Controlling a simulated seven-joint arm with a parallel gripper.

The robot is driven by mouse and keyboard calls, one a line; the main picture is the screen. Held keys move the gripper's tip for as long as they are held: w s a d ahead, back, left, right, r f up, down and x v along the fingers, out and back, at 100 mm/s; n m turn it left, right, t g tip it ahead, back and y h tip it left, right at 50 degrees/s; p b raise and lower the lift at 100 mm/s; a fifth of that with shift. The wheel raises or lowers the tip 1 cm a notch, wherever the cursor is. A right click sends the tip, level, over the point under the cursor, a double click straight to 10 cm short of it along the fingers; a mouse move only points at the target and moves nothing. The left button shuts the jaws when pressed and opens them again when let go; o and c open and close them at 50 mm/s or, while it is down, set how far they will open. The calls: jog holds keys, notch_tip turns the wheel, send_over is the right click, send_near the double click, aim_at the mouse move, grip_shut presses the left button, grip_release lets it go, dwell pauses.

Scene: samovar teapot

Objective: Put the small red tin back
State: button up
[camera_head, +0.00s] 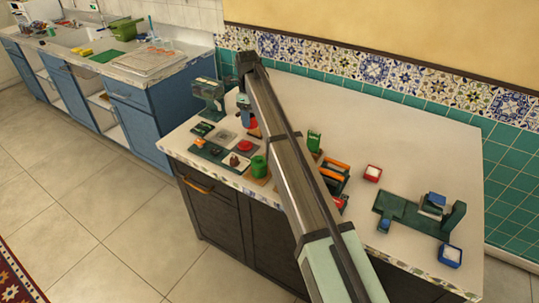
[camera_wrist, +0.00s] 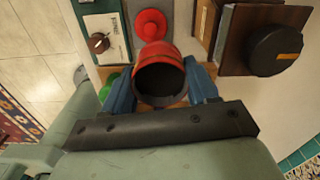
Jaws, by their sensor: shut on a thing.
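The small red tin (camera_wrist: 160,60) is between the two blue fingers of my gripper (camera_wrist: 162,88) in the wrist view. My gripper is shut on it, and its dark open mouth faces the wrist camera. In the head view a bit of the tin (camera_head: 253,123) shows beside my gripper (camera_head: 244,104), above the left part of the worktop. A red round piece (camera_wrist: 150,24) lies on a grey pad just beyond the tin; it also shows in the head view (camera_head: 244,146). The tin's underside is hidden.
A board with a brown knob (camera_wrist: 98,43) is left of the tin, and a wooden block with a black round top (camera_wrist: 274,50) is right. A green cylinder (camera_head: 259,166) stands near the front edge. The worktop (camera_head: 400,120) is clear at the back right.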

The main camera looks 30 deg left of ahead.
jog(key=s+d, duration=0.1)
jog(key=d, duration=0.9)
jog(key=shift+d+f, duration=0.15)
jog(key=shift+f, duration=4.85)
jog(key=shift+f, duration=0.1)
jog(key=o, duration=0.7)
jog(key=shift+f, duration=0.1)
jog(key=o, duration=0.5)
jog(key=shift+c, duration=0.2)
notch_tip(320, 180, up, 12)
jog(key=shift+r, duration=0.2)
